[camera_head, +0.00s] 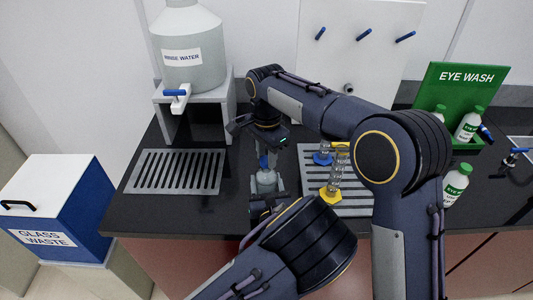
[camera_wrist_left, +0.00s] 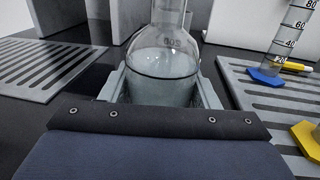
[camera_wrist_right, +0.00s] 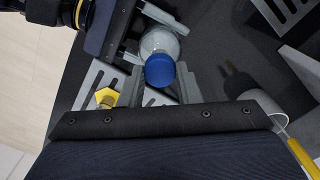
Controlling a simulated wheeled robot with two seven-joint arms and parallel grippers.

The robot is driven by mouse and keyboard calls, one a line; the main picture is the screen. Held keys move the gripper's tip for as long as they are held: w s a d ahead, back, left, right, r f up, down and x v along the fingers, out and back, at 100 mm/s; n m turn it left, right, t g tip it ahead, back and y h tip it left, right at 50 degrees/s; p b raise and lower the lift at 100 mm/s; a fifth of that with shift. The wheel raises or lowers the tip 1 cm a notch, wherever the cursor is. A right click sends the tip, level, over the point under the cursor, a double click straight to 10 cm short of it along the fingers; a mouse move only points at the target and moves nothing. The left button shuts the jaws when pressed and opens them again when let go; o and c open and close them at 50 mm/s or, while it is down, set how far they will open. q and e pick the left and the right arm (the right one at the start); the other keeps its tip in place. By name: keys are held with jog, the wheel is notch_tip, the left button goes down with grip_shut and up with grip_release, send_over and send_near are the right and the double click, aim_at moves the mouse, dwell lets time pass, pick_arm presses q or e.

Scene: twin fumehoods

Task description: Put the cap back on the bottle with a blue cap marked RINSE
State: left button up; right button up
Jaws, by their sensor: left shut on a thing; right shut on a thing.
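A clear bottle (camera_head: 266,181) with liquid in it stands upright on the dark bench between two slotted grates. My left gripper (camera_wrist_left: 162,92) is shut around the bottle's body, one finger on each side. A blue cap (camera_wrist_right: 160,71) is between the fingers of my right gripper (camera_wrist_right: 160,88), which is shut on it from above. In the head view the cap (camera_head: 263,162) is at the top of the bottle. Whether it is seated on the neck or just above it cannot be told. No RINSE marking is legible. The bottle's top is out of the left wrist view.
A rinse water tank (camera_head: 190,60) on a stand is at the back left. Graduated cylinders with a blue base (camera_head: 322,158) and a yellow base (camera_head: 331,196) stand close right of the bottle. The left grate (camera_head: 176,171) is bare. Eye wash bottles (camera_head: 455,185) are farther right.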

jog(key=shift+f, duration=0.55)
jog(key=m, duration=0.3)
jog(key=o, duration=0.9)
jog(key=shift+o, duration=0.2)
jog(key=shift+r, duration=2.25)
